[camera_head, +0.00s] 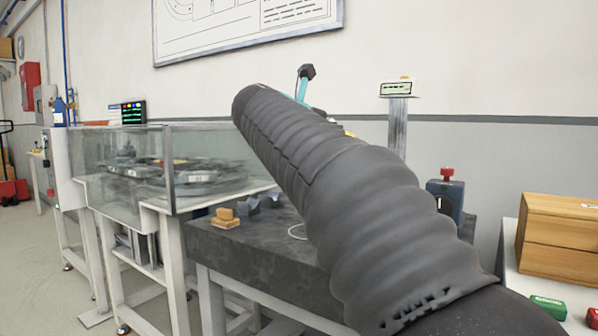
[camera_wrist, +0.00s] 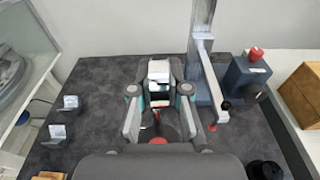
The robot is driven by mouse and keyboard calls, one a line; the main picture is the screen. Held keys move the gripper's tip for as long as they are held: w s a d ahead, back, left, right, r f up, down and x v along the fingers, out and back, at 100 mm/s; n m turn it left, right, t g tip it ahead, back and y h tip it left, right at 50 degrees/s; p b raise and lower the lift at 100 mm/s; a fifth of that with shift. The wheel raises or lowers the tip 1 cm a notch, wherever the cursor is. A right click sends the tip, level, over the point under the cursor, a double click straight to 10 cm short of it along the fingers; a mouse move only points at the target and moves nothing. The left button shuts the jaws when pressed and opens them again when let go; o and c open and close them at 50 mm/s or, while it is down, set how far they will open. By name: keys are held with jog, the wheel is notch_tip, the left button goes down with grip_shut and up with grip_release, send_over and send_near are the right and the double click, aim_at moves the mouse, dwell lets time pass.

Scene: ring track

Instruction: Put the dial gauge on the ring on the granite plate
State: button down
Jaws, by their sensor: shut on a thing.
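In the wrist view my gripper (camera_wrist: 160,84) points down over the dark granite plate (camera_wrist: 100,90), its two fingers closed on a small pale-topped thing (camera_wrist: 159,69). I take this for the dial gauge; its dial face cannot be read. Dark and red parts show between the fingers lower in the picture. In the head view my black-sleeved arm covers the gripper and much of the granite plate (camera_head: 240,255). A thin pale ring outline (camera_head: 297,231) shows on the plate beside my arm, partly hidden. I cannot tell whether the held thing touches the plate.
A column stand (camera_wrist: 203,65) and a dark block with a red knob (camera_wrist: 246,75) stand right of my gripper. Small metal blocks (camera_wrist: 58,131) sit at the plate's left. A wooden box (camera_head: 560,240) is at the right. A glass-walled enclosure (camera_head: 120,165) stands left.

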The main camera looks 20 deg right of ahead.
jog(key=w+a+f, duration=0.2)
jog(key=w+f, duration=0.3)
jog(key=f, duration=0.2)
jog(key=shift+w+b, duration=0.35)
jog(key=shift+b, duration=0.05)
jog(key=shift+a+f, duration=0.1)
jog(key=shift+f, duration=0.1)
jog(key=shift+f, duration=0.1)
jog(key=c, duration=1.1)
grip_release()
jog(key=shift+c, duration=0.2)
jog(key=shift+f+b, duration=0.25)
jog(key=shift+b, duration=0.35)
jog(key=v, duration=1.4)
jog(key=shift+p, duration=0.45)
jog(key=shift+r, duration=0.1)
